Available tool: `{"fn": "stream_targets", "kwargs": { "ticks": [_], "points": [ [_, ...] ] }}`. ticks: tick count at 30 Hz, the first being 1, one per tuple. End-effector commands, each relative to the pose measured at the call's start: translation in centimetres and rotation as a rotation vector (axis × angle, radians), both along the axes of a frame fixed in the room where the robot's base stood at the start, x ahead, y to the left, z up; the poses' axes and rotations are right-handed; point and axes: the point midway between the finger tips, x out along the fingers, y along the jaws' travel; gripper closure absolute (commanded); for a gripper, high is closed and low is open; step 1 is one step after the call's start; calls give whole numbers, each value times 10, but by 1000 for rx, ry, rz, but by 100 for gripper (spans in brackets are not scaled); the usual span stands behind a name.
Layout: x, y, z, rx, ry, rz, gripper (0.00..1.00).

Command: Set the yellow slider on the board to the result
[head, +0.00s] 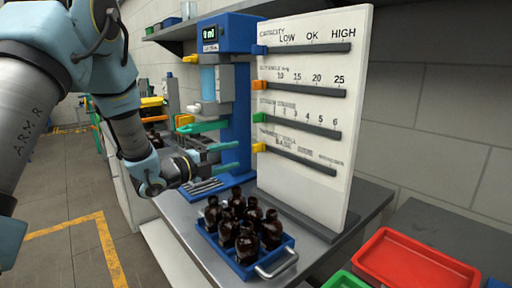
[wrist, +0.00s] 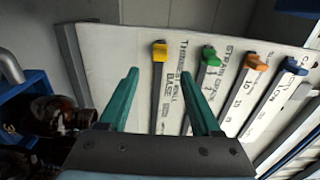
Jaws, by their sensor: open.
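The white board (head: 308,150) stands upright on the bench and carries four slider tracks. The yellow slider (head: 258,147) sits at the left end of the lowest track, whose labels are too small to read fully. In the wrist view the yellow slider (wrist: 160,51) is at the top end of its track, ahead of the gap between my fingertips. My gripper (head: 237,156) is open and empty, left of the board and apart from the slider. Its teal fingers (wrist: 160,72) show in the wrist view. A blue machine (head: 240,100) has a small display (head: 210,33), not clearly readable.
Green (head: 259,118), orange (head: 259,86) and blue (head: 260,50) sliders sit at the left ends of the upper tracks. A blue crate (head: 262,266) of amber bottles (head: 247,246) stands before the board. A red tray (head: 415,266) is at the lower right.

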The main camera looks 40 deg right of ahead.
Motion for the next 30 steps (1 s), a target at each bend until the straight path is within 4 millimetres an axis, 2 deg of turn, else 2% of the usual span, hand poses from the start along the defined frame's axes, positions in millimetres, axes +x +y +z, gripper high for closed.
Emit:
{"fn": "stream_targets", "kwargs": {
  "ticks": [9,15,21,29,30],
  "points": [
    [-3,-56,4,2,3,2,35],
    [-4,-85,3,1,3,3,35],
    [-5,-97,1,2,4,5,35],
    [-5,-98,0,2,4,6,35],
    [-5,-98,0,2,4,6,38]
  ]
}}
